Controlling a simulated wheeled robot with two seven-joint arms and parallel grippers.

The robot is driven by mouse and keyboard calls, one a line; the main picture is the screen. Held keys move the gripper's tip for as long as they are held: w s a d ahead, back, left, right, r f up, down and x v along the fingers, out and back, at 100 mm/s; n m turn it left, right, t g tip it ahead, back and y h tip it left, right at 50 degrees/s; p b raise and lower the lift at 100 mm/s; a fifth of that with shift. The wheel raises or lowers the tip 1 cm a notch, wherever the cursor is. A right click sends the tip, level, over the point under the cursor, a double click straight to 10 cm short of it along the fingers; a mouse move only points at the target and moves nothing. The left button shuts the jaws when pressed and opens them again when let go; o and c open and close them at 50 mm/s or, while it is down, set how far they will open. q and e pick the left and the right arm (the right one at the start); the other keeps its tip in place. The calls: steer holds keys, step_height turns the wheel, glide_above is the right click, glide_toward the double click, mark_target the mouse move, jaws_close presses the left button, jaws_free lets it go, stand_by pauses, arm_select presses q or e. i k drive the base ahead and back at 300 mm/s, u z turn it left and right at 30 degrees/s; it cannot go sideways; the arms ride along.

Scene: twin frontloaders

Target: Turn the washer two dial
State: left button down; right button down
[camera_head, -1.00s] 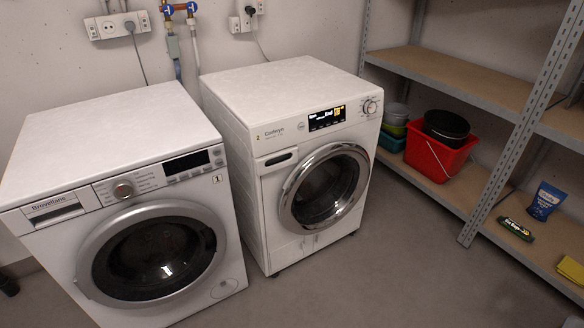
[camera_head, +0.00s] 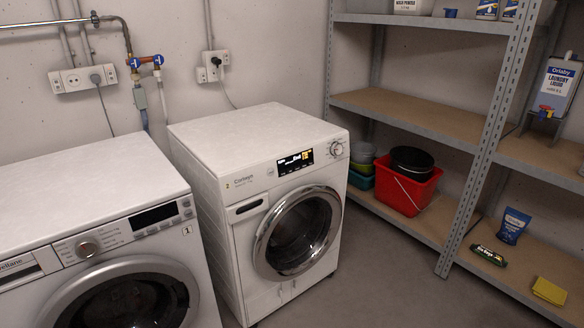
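Two white front-loading washers stand side by side in the head view. The right one, washer two (camera_head: 256,184), bears a small "2" mark and has a round silver dial (camera_head: 336,149) at the right end of its control panel, right of a lit display (camera_head: 295,162). Its round door (camera_head: 297,232) is closed. The left washer (camera_head: 85,215) bears a "1" sticker and has a silver dial (camera_head: 88,248) left of its dark display. Neither of my grippers shows in the view.
A metal shelf rack (camera_head: 462,150) stands at the right, holding a red bucket (camera_head: 405,190), a blue pouch (camera_head: 513,225) and a yellow cloth (camera_head: 549,291). Sockets and pipes are on the back wall. Grey floor (camera_head: 370,270) is clear between washer two and the rack.

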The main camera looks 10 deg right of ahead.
mark_target(337, 148)
steer(key=z, duration=0.3)
steer(key=k, duration=0.35)
steer(key=z, duration=1.3)
steer(key=i, duration=0.55)
steer(key=u, duration=0.5)
steer(key=i, duration=1.3)
steer(key=u, duration=0.95)
